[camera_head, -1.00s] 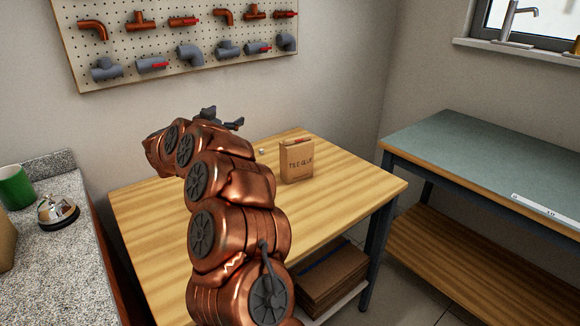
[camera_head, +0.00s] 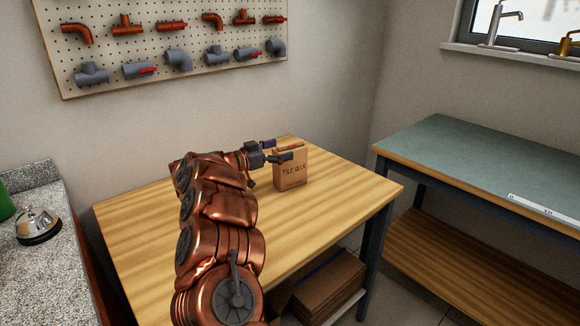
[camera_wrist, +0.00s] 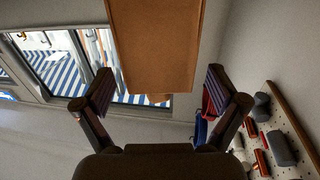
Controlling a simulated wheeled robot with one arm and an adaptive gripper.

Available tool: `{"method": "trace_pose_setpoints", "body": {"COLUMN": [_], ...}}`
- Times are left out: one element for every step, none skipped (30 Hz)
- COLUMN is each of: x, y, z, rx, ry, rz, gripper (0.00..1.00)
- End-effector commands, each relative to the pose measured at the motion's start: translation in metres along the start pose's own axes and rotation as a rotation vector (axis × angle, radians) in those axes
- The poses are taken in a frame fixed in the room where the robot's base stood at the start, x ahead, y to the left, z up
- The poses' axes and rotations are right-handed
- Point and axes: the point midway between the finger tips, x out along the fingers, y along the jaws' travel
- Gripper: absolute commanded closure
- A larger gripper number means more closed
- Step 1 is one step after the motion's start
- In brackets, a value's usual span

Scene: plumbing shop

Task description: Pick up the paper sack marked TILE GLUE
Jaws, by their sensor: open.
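The paper sack marked TILE GLUE (camera_head: 291,172) stands upright on the wooden table (camera_head: 150,226), near its back edge. It is brown, with dark lettering on its front. My gripper (camera_head: 280,150) is at the sack's upper left, its fingers pointing right toward it. In the wrist view the sack (camera_wrist: 156,45) fills the top middle, ahead of and between the two spread fingertips of my gripper (camera_wrist: 160,92). The gripper is open and holds nothing. Whether a finger touches the sack I cannot tell.
A pegboard with pipe fittings (camera_head: 160,52) hangs on the wall behind. A grey-green bench (camera_head: 470,165) stands at the right. A speckled counter with a bell (camera_head: 38,222) is at the left. Flat cardboard (camera_head: 325,285) lies under the table. The table's left part is clear.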

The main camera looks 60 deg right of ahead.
Motion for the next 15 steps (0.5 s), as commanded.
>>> {"method": "trace_pose_setpoints", "body": {"x": [0.008,0.013,0.019,0.023,0.027,0.031,0.033,0.035,0.035,0.036,0.036,0.035,0.035,0.035,0.035], "y": [0.001,0.001,0.001,0.001,0.002,0.001,0.001,0.001,0.0,0.0,0.0,0.0,0.0,0.0,0.0], "z": [0.001,0.001,0.001,0.001,0.001,0.001,0.001,0.001,0.002,0.001,0.002,0.001,0.002,0.001,0.001], "rx": [0.0,-0.001,-0.001,-0.001,-0.002,-0.002,-0.002,-0.002,-0.002,-0.002,-0.002,-0.002,-0.001,-0.001,-0.001], "ry": [0.0,0.001,0.001,0.001,0.001,0.001,0.001,0.001,0.001,0.001,0.0,0.0,0.0,0.0,0.0], "rz": [0.004,0.004,0.005,0.007,0.007,0.006,0.004,0.003,0.002,0.002,0.001,0.001,0.001,0.001,0.002], "gripper": [0.04,0.04,0.04,0.04,0.04,0.04,0.04,0.04,0.04,0.04,0.04,0.04,0.04,0.04,0.06]}}
